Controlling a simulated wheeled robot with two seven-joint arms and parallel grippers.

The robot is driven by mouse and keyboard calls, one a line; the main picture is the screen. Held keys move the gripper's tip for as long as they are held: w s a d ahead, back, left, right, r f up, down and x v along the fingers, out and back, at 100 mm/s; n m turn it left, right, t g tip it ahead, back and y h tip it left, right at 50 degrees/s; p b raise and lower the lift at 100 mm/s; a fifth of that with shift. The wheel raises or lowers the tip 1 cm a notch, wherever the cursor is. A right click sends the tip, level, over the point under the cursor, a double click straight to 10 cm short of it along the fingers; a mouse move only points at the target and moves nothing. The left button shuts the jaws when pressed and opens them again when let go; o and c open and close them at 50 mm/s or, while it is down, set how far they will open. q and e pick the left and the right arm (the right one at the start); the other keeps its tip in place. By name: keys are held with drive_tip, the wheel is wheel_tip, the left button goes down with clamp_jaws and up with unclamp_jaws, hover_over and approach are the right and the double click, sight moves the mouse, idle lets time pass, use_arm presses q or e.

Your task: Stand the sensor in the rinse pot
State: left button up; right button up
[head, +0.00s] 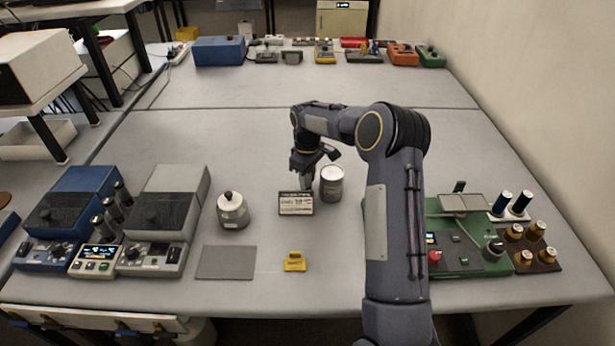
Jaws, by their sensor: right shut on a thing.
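My right gripper (308,176) points down near the middle of the table. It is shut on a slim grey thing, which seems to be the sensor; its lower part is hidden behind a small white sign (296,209). An open-looking grey metal pot (332,186) stands upright just right of the gripper, apparently the rinse pot; its label is too small to read. A lidded pale jar (232,213) with a dark knob stands further left. My left gripper is not in view.
A grey mat (226,263) and a yellow block (294,262) lie in front. Blue (70,205) and grey (166,205) instruments stand left. A green device (465,250) and a brown rack of jars (530,254) stand right.

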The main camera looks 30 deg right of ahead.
drive_tip(key=o, duration=1.1)
drive_tip(key=shift+f, duration=0.1)
drive_tip(key=shift+c, duration=0.2)
